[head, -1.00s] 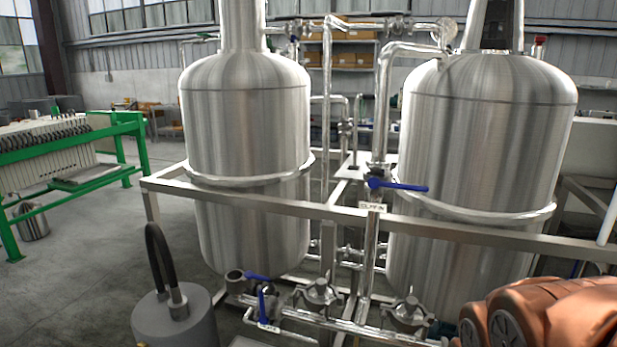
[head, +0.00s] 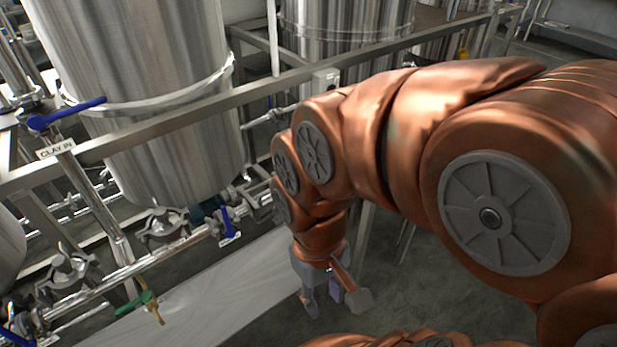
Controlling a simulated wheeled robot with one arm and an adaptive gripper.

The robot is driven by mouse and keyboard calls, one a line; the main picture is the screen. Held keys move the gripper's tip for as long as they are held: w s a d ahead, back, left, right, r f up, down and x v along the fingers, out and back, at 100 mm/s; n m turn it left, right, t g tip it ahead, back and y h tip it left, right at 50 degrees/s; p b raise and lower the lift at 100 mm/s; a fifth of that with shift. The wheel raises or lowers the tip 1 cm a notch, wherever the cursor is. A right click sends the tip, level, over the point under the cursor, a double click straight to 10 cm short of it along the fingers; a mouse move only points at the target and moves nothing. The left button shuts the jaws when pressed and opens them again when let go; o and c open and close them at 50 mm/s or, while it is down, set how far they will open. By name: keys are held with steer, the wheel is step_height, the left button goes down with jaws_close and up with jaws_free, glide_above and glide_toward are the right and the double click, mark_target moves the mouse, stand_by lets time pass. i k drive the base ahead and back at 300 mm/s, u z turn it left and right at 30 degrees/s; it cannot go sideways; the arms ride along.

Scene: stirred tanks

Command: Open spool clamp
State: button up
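Two metal pipe clamps sit on the low pipe run in front of the tanks: one clamp (head: 165,230) at left centre and another clamp (head: 68,277) at the lower left. I cannot tell which is the spool clamp, nor whether either is open. My gripper (head: 333,303) hangs at the end of my copper-coloured arm, right of both clamps and apart from the pipes. Its fingers are spread and point down, with no object seen between them. A small purple part shows between the fingers.
A steel frame rail (head: 200,108) runs across in front of the tanks (head: 135,60). Blue valve handles (head: 75,112) and a green handle (head: 133,303) stick out from the pipes. A pale flat panel (head: 205,290) lies below the pipes. Grey floor lies at right.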

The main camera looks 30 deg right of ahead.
mark_target(260, 208)
steer(key=z, duration=0.35)
steer(key=k, duration=0.5)
steer(key=u, duration=1.35)
steer(key=i, duration=1)
steer(key=z, duration=0.75)
